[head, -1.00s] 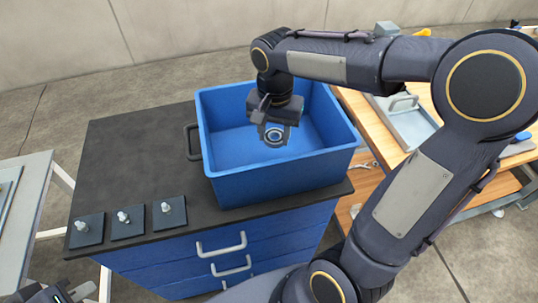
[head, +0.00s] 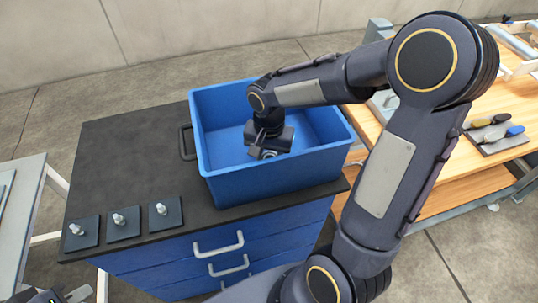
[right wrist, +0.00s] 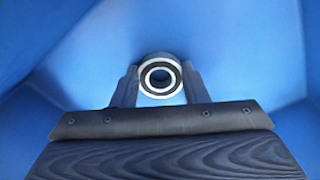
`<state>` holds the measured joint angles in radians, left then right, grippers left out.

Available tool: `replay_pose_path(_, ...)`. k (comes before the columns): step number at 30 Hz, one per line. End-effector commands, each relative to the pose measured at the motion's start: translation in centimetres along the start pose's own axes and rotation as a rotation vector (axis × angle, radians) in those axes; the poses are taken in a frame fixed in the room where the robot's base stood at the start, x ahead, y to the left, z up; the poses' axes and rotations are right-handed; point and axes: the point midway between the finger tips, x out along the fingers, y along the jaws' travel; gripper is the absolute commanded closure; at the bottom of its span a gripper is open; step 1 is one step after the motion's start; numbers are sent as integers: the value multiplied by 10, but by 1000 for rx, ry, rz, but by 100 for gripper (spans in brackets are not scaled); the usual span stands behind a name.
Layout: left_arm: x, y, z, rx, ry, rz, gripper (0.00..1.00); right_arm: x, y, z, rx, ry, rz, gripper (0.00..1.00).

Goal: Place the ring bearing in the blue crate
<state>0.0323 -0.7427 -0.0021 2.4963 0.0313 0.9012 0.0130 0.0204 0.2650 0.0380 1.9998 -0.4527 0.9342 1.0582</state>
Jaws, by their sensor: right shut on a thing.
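The blue crate (head: 270,185) stands on the black top of a blue drawer cabinet in the head view. My right gripper (head: 262,152) reaches down inside the crate's walls. In the right wrist view, its two fingers (right wrist: 160,84) are closed on the ring bearing (right wrist: 160,64), a metal ring with a dark band and an open centre. The crate's blue interior (right wrist: 250,50) surrounds it there. In the head view the bearing is mostly hidden behind the gripper and hard to make out. My left gripper (head: 62,296) shows partly at the bottom left edge; its fingertips are not clear.
Several dark square plates with metal pegs (head: 121,223) lie along the front of the black cabinet top (head: 125,160). A wooden workbench (head: 465,165) with tools stands to the right. A pale table (head: 20,220) is at the left.

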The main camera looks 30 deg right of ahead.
Motion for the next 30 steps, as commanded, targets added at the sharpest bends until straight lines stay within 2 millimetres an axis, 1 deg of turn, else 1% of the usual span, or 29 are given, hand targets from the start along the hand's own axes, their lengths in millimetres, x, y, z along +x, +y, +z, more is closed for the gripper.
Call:
replay_pose_path(1,3,-1,1,0,0,0,100,3,0,0,0,0,0,86)
replay_pose_path(2,3,-1,1,0,0,0,100,3,0,0,0,0,0,58)
replay_pose_path(6,2,-1,1,0,0,0,100,2,0,0,0,0,0,40)
replay_pose_path(7,2,-1,1,0,0,0,100,2,0,0,0,0,0,38)
replay_pose_path(14,1,-1,1,0,0,0,100,2,0,0,0,0,0,38)
replay_pose_path(17,-2,1,-1,0,0,0,100,-3,0,0,0,0,0,38)
replay_pose_path(19,-1,1,-1,0,0,0,100,-9,0,-1,0,3,-1,38)
replay_pose_path(23,-2,1,-1,0,0,0,100,-32,-1,-1,2,4,-4,38)
replay_pose_path(27,-4,2,-2,0,0,0,100,-64,-1,-1,0,5,-5,38)
replay_pose_path(30,-4,2,-2,0,0,0,100,-85,-1,-1,0,4,-4,38)
